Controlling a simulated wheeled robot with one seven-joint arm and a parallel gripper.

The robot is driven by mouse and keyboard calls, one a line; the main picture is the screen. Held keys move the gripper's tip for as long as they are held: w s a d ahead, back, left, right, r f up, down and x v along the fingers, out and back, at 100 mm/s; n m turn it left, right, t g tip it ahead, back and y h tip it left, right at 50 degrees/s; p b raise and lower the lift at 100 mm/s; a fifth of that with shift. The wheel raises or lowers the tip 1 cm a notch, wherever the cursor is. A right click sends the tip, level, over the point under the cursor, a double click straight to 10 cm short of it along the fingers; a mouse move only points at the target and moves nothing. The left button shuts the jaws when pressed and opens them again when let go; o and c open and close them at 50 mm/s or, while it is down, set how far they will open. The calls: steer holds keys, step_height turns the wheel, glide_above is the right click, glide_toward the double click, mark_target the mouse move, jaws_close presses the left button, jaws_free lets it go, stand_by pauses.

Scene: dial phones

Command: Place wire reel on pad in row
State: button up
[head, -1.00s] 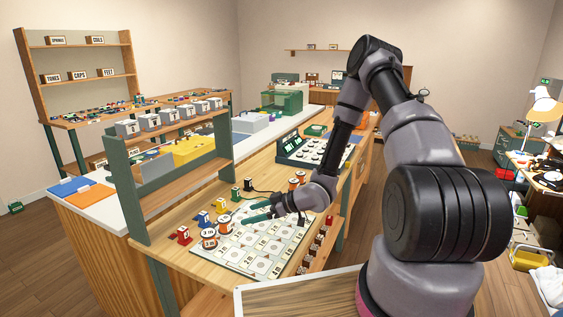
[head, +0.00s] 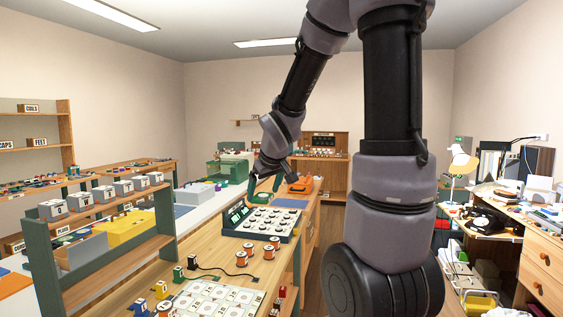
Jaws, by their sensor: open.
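Copper-orange wire reels with pale ends stand on the bench: one reel (head: 241,259), a second reel (head: 267,253) and a third reel (head: 275,243) sit behind the pale grid mat (head: 217,296). The mat, with its row of square pads, shows only in part at the bottom edge. My gripper (head: 264,183) is raised over the far part of the bench, beyond the reels. It is open, its fingers are small and dark in this view, and I see no reel between them.
A black cable (head: 220,271) lies between. A shelf with grey boxes (head: 104,195) rises at left.

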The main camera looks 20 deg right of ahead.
steer(key=s+a+r+m+y, duration=0.1)
steer(key=s+r+m, duration=0.2)
steer(key=s, duration=0.7)
steer(key=s+a+r+m+y, duration=0.1)
steer(key=s+a+r+m, duration=0.1)
steer(key=s+r, duration=0.6)
steer(key=shift+s+r+m+y, duration=0.2)
steer(key=shift+s+m+y, duration=0.1)
steer(key=shift+s+m, duration=0.65)
